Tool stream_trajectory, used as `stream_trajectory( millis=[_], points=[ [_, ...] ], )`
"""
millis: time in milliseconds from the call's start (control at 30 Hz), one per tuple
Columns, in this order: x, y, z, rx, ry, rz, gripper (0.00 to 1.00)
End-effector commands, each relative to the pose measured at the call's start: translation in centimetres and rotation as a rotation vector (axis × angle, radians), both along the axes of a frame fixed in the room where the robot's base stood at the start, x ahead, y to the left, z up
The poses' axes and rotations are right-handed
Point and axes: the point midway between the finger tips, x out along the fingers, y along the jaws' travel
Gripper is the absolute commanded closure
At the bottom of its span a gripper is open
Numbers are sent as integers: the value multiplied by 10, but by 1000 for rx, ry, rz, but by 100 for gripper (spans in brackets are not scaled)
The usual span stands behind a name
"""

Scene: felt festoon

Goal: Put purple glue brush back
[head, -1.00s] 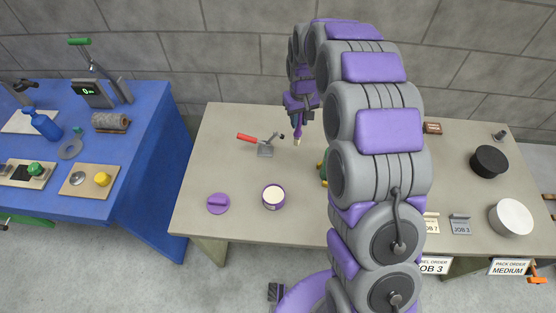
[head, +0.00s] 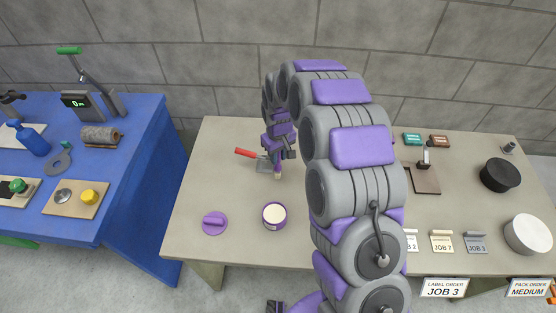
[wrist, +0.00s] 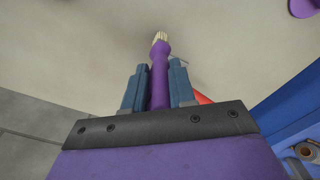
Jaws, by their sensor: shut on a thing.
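The purple glue brush (wrist: 160,75) is clamped between the two fingers of my gripper (wrist: 159,88) in the wrist view, its pale bristles pointing away from the jaws. In the head view my gripper (head: 279,153) is over the back left part of the grey table, and the brush's pale tip (head: 278,175) points down beside the scraper. The purple glue pot (head: 274,216), open with pale contents, stands nearer the front. Its likely lid, a purple disc with a handle (head: 214,222), lies to the left of the pot.
A red-handled scraper (head: 247,153) lies close by my gripper. Job cards (head: 441,241), a black round box (head: 500,175) and a white round box (head: 528,234) are on the right. A blue bench (head: 130,190) stands left. The table's front left is mostly clear.

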Motion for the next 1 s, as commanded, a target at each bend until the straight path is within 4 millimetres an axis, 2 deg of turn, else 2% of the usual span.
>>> stream_trajectory(
  millis=[33, 133, 500, 533, 767, 1000],
  points=[
    [0, -1, -9, 0, 1, 0, 100],
    [1, -3, -21, 3, 0, -1, 100],
    [1, 0, -24, -1, -1, -1, 100],
    [1, 0, -24, 0, -1, -1, 72],
    [1, 0, -24, 0, -1, -1, 50],
    [1, -2, -24, 2, -1, -1, 50]
  ],
)
